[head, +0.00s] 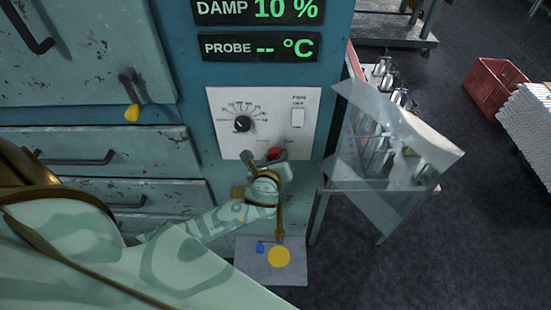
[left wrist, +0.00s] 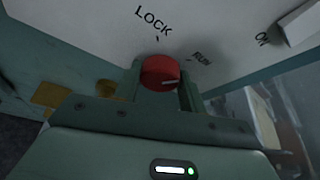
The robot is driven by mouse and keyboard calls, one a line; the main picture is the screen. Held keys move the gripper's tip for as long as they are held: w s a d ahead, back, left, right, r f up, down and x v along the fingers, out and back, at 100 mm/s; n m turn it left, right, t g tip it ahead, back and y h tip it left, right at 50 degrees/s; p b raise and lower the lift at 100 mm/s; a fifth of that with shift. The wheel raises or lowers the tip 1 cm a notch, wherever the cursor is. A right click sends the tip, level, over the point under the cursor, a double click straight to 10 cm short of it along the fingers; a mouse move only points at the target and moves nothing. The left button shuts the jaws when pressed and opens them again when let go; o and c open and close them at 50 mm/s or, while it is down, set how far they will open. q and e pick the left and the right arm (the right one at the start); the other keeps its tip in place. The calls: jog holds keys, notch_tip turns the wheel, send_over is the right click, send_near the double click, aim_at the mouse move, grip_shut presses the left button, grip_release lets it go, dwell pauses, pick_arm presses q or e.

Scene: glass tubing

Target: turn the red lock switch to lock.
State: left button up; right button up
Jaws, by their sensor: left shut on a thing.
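The red lock switch (head: 275,153) sits low on the white control panel (head: 225,105). My left gripper (head: 266,158) is at the panel's lower edge, shut on the switch. In the left wrist view the red switch (left wrist: 160,70) shows between the two fingers of my left gripper (left wrist: 160,88). A short white mark on its face points to the right, to the RUN side rather than up at LOCK. The LOCK label (left wrist: 154,21) is above the switch and the RUN label (left wrist: 201,58) is to its right. My right gripper is not in view.
A black dial (head: 242,124) and a white rocker switch (head: 298,118) are on the same panel. A tilted clear sheet (head: 400,150) stands right of the cabinet, before a small table with glassware.

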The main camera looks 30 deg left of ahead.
pick_arm(q)
jog(key=shift+s+a+f+n+t+h+b, duration=0.25)
jog(key=shift+n+t+b, duration=0.7)
jog(key=shift+n+b, duration=1.4)
jog(key=shift+w+d+n+t+h+b, duration=0.15)
jog(key=shift+n+t+h+b, duration=0.5)
jog(key=shift+n+b, duration=1.75)
jog(key=shift+a+f+n+t+h+b, duration=0.15)
jog(key=shift+n+t+b, duration=1.2)
jog(key=shift+b, duration=1.9)
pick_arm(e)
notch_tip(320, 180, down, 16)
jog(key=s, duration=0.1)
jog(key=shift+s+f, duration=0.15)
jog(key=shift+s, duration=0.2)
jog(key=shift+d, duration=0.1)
pick_arm(q)
jog(key=shift+d, duration=0.1)
jog(key=o, duration=1)
